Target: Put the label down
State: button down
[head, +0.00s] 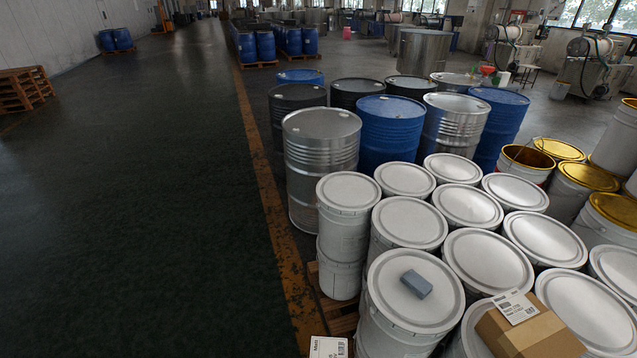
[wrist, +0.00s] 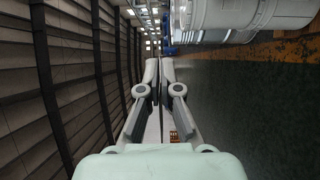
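My gripper (wrist: 160,80) shows in the wrist view with its two fingers almost together. In the head view a white label (head: 328,347) with print and a barcode shows at the bottom edge, cut off by the frame; my gripper is not seen there. Another printed label (head: 515,306) lies on a cardboard box (head: 535,334) at the lower right.
A blue-grey block (head: 416,284) lies on a white lidded bucket (head: 388,303). Several white buckets crowd the right, with steel and blue drums (head: 388,128) behind. A wooden pallet (head: 341,318) shows beneath. The dark floor (head: 140,200) left of the orange line is clear.

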jog(key=w+a+f+n+y, duration=0.2)
jog(key=a+f+n+y, duration=0.1)
jog(key=a, duration=0.5)
jog(key=shift+f+t+y, duration=0.3)
jog(key=shift+f+y, duration=0.15)
jog(key=shift+y, duration=0.55)
jog(key=shift+a, duration=0.1)
notch_tip(320, 180, up, 26)
jog(key=p, duration=2.5)
jog(key=shift+f+p, duration=0.15)
jog(key=shift+p, duration=0.2)
